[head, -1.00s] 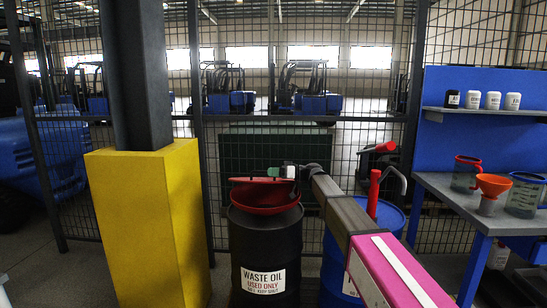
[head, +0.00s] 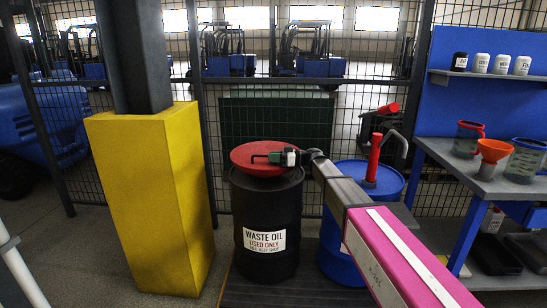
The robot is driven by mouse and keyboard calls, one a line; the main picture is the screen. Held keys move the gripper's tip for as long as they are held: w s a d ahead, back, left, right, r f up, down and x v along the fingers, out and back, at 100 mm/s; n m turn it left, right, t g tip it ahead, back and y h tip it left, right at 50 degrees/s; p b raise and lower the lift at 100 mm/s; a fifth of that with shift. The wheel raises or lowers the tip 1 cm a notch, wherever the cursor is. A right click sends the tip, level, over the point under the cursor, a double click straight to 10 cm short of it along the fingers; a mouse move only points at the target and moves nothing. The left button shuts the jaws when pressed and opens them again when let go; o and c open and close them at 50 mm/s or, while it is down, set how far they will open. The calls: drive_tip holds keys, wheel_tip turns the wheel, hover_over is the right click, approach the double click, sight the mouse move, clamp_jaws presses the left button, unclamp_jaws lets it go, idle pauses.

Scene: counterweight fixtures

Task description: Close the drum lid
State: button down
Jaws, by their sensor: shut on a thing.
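The black waste oil drum (head: 267,215) stands upright in the middle of the head view, with a white label on its front.
A yellow post guard (head: 150,200) stands left of the drum. A blue drum (head: 340,255) with a red hand pump (head: 374,155) stands close on the right, behind my arm. A workbench (head: 480,185) with funnel and jugs is at the right. Mesh fencing runs behind.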

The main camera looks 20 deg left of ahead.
drive_tip(key=shift+s+d+f, duration=0.1)
drive_tip(key=shift+s+f, duration=0.1)
drive_tip(key=shift+f, duration=0.1)
drive_tip(key=c, duration=1.3)
unclamp_jaws()
drive_tip(key=shift+o, duration=0.7)
drive_tip(key=shift+w+r, duration=0.1)
drive_tip(key=v, duration=1)
drive_tip(key=shift+d, duration=0.35)
drive_tip(key=shift+w, duration=0.15)
